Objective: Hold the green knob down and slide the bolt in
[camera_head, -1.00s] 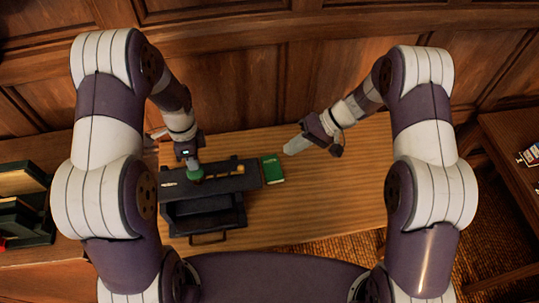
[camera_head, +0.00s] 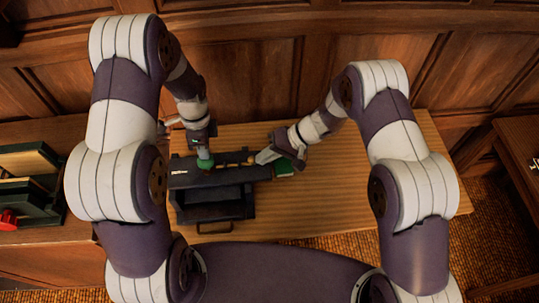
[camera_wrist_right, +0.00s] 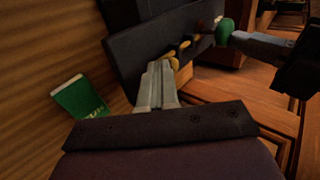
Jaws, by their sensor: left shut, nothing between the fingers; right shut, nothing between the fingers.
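The green knob (camera_head: 205,160) stands on the dark panel (camera_head: 205,178) of a box on the table. My left gripper (camera_head: 204,150) is shut with its tip at the top of the knob; it appears to touch it. The knob also shows in the right wrist view (camera_wrist_right: 224,31). The brass bolt (camera_wrist_right: 179,50) lies along the panel, to the right of the knob in the head view. My right gripper (camera_head: 264,157) is shut and empty, at the panel's right end. Its tips (camera_wrist_right: 158,66) are close to the bolt's near end; I cannot tell whether they touch it.
A green book (camera_head: 285,168) lies on the table (camera_head: 350,190), just right of the panel and partly under my right gripper. A drawer with a handle (camera_head: 215,228) faces the front. Dark trays (camera_head: 30,185) stand at far left. The table's right side is clear.

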